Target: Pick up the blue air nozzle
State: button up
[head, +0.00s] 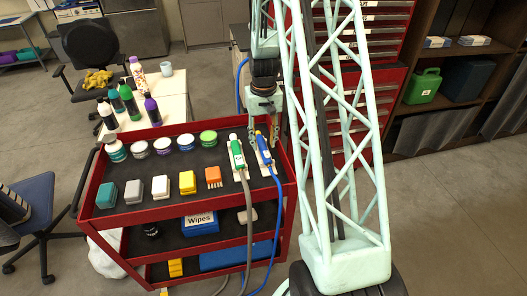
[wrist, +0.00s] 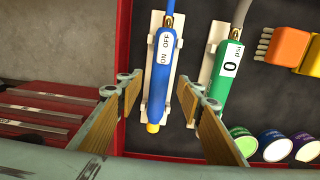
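The blue air nozzle (head: 263,147) lies in a white holder at the right end of the red cart's top shelf. In the wrist view the blue air nozzle (wrist: 160,82) has an ON/OFF label, a yellow tip and a blue hose. My gripper (head: 264,128) is over that end of the cart. In the wrist view my gripper (wrist: 166,92) is open and empty, with one finger to each side of the nozzle's lower half. Gaps show on both sides; the height above it is hard to tell.
A green nozzle (wrist: 228,72) with a psi display and grey hose lies just right of the blue one, close to my right finger. Brushes, blocks and round tubs fill the rest of the cart's top shelf (head: 130,207). A red tool cabinet (wrist: 45,115) stands to the left in the wrist view.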

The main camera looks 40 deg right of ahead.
aim_at(264, 147)
jog(key=shift+f, duration=0.9)
jog(key=shift+c, duration=0.2)
jog(key=c, duration=0.9)
jog(key=shift+r, duration=0.15)
jog(key=shift+r+p, duration=0.7)
jog(key=shift+r, duration=4.2)
